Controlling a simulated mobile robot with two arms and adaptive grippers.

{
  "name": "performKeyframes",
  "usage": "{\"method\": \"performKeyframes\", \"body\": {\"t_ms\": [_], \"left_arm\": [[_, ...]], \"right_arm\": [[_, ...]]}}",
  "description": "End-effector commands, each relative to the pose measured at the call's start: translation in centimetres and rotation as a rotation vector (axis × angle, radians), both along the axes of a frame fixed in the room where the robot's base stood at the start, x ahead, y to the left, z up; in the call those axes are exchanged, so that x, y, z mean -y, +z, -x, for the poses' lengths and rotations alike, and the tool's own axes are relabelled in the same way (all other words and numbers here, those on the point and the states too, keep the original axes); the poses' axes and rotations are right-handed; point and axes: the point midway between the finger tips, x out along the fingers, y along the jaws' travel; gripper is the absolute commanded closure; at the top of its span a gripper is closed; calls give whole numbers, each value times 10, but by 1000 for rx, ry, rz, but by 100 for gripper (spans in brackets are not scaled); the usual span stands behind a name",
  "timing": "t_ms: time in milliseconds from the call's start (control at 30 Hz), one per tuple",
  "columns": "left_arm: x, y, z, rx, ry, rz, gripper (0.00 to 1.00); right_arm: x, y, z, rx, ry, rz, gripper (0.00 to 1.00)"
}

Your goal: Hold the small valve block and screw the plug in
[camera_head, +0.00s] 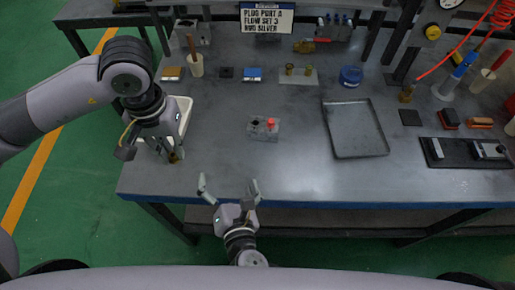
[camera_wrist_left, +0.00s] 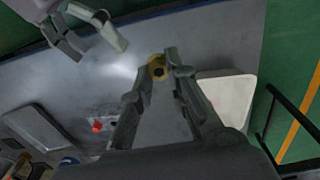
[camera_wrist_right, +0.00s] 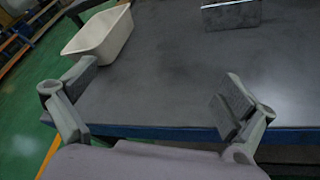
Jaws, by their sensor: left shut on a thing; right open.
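The small grey valve block (camera_head: 258,133) sits on the middle of the table, with a red cap and a dark port on top. It also shows in the left wrist view (camera_wrist_left: 104,136), and its near face is at the top of the right wrist view (camera_wrist_right: 230,14). My left gripper (camera_head: 174,157) is shut on a brass plug (camera_wrist_left: 155,62) with a dark hole in its face, left of the block and apart from it. My right gripper (camera_head: 229,186) is open and empty at the table's front edge, short of the block.
A white bin (camera_wrist_right: 98,35) stands beside my left gripper. A grey tray (camera_head: 356,128) lies right of the block. Small parts on pads, a blue dish (camera_head: 350,76) and a sign (camera_head: 267,18) line the back. A black mat (camera_head: 464,160) with tools lies at right.

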Motion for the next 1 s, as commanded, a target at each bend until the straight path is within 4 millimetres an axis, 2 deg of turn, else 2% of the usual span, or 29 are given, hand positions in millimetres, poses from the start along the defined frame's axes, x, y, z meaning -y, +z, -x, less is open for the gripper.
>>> {"method": "performKeyframes", "body": {"t_ms": [33, 200, 400, 667, 1000], "left_arm": [[0, 0, 0, 0, 0, 0, 100], [0, 0, 0, 0, 0, 0, 100], [0, 0, 0, 0, 0, 0, 100], [0, 0, 0, 0, 0, 0, 100], [0, 0, 0, 0, 0, 0, 100]], "right_arm": [[9, 3, -18, 15, -37, 76, 0], [42, 7, -61, 3, -139, 345, 0], [65, 11, -84, -43, -191, 539, 0], [72, 4, -105, -58, -199, 583, 0], [79, -20, -164, -57, -199, 579, 0]]}}
